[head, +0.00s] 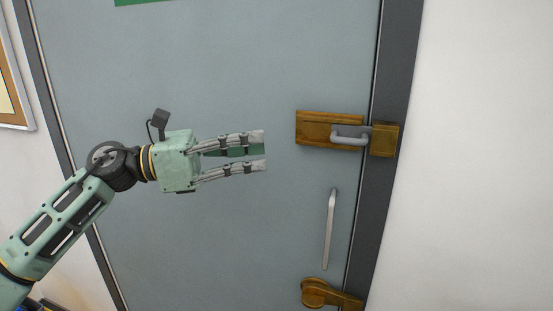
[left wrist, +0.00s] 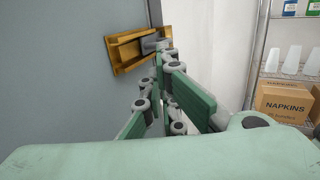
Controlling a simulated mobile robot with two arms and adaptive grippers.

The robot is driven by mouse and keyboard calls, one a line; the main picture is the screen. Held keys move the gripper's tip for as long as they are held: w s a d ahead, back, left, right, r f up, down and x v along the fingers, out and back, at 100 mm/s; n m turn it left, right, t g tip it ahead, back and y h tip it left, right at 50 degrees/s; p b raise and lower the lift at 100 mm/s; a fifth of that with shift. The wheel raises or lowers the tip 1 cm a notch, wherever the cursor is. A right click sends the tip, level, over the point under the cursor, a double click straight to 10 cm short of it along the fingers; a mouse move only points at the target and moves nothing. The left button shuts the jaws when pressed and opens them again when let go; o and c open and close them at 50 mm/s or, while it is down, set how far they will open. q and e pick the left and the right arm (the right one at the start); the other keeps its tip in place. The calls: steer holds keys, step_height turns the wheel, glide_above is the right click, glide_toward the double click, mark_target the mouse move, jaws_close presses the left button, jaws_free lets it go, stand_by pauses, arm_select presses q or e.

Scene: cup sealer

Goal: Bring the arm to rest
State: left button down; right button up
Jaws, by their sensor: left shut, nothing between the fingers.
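My left arm comes in from the lower left in the head view, raised in front of a grey door (head: 180,60). My left gripper (head: 265,151) points right, shut with nothing in it. In the head view its fingertips stop a little left of a brass latch (head: 312,117) with a grey bolt handle. In the left wrist view the gripper (left wrist: 163,62) points toward the same latch (left wrist: 128,62), and the fingers partly cover its right end. They look apart from the latch; the depth between them is hard to judge. My right gripper is out of view.
Below the latch are a slim upright handle (head: 329,230) and a brass lever (head: 322,292). A dark frame (head: 393,70) edges the door, with white wall to the right. The left wrist view shows a shelf with cups (left wrist: 293,60) and a napkins box (left wrist: 283,103).

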arm_select(q)
steer(key=shift+s+a, duration=0.15)
steer(key=shift+a, duration=0.75)
steer(key=shift+d, duration=0.1)
